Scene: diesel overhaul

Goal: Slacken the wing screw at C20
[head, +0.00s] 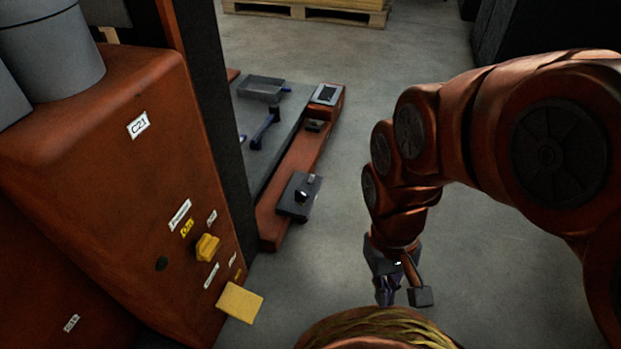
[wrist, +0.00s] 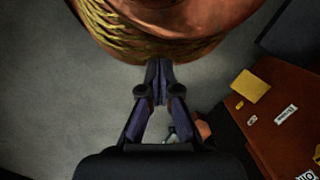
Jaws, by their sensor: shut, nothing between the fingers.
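I cannot make out a wing screw or a tag reading C20 in either view. The orange cabinet (head: 95,160) at the left of the head view carries a tag C21 (head: 138,125). A yellow knob (head: 207,247) sticks out of its face among small labels. A small white tag (head: 71,323) low on the left is too small to read. My gripper (head: 386,298) hangs over the floor, right of the cabinet and apart from it. In the wrist view its fingertips (wrist: 159,70) meet with nothing between them.
A yellow plate (head: 239,302) juts from the cabinet's lower edge; it also shows in the wrist view (wrist: 250,86). A pallet (head: 305,9) lies far back. Open floor lies between.

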